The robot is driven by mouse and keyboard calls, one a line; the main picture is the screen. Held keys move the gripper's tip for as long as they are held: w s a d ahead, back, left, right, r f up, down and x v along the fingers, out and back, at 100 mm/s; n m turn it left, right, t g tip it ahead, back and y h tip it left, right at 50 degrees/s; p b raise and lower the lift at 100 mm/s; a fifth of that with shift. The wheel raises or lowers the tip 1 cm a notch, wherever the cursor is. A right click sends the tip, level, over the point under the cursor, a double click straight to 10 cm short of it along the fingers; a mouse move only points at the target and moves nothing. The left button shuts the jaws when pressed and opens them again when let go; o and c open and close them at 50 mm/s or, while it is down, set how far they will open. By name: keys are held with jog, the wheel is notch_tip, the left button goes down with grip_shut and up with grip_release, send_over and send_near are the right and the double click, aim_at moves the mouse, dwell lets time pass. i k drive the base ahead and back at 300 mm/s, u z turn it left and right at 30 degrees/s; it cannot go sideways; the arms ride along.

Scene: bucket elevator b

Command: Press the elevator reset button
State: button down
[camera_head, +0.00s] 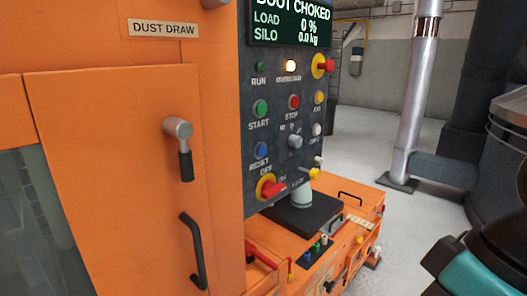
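The blue reset button (261,149) is on the dark control panel (250,90), left of centre, with the word RESET under it. It sits below the green start button (260,109) and above a red rotary switch on a yellow plate (271,188). Nothing covers the button. The fingers of my gripper do not show. A black and teal part of my arm (490,258) fills the bottom right corner, well apart from the panel.
A screen (291,22) reads BOOT CHOKED, load 0 %, silo 0.0 kg. A red stop button (294,102) and a red emergency knob (324,66) are nearby. An orange door (110,180) has protruding handles. Grey floor (370,150) lies right.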

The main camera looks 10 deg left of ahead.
aim_at(261, 150)
jog(key=z, duration=1.35)
jog(key=k, duration=0.95)
jog(key=u, duration=1.9)
jog(key=i, duration=0.5)
jog(key=z, duration=0.05)
